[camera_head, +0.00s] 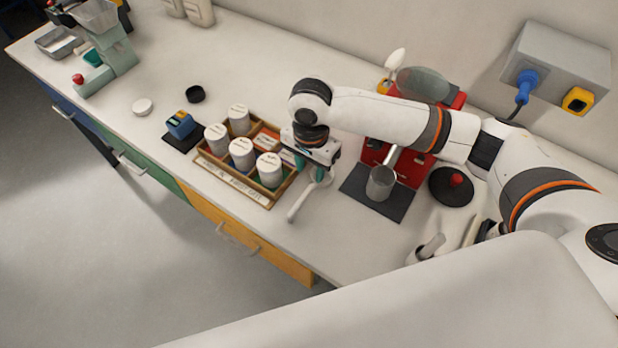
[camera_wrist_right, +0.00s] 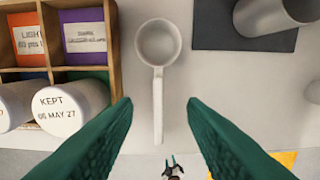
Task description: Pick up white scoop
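The white scoop (camera_wrist_right: 158,45) lies on the table just right of the wooden tray, its round bowl toward the back and its handle toward the front edge. In the head view the scoop's handle (camera_head: 297,205) shows, while my right gripper (camera_head: 318,172) partly covers the bowl. My right gripper (camera_wrist_right: 160,115) is open above the scoop, with its green fingers apart on either side of the handle and not touching it. My left gripper is not in view.
The wooden tray (camera_head: 230,186) with several white canisters stands close on the left. A red machine (camera_head: 408,172) with a metal cup (camera_head: 381,183) on a dark mat (camera_head: 352,189) is on the right. The table's front edge is near the handle.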

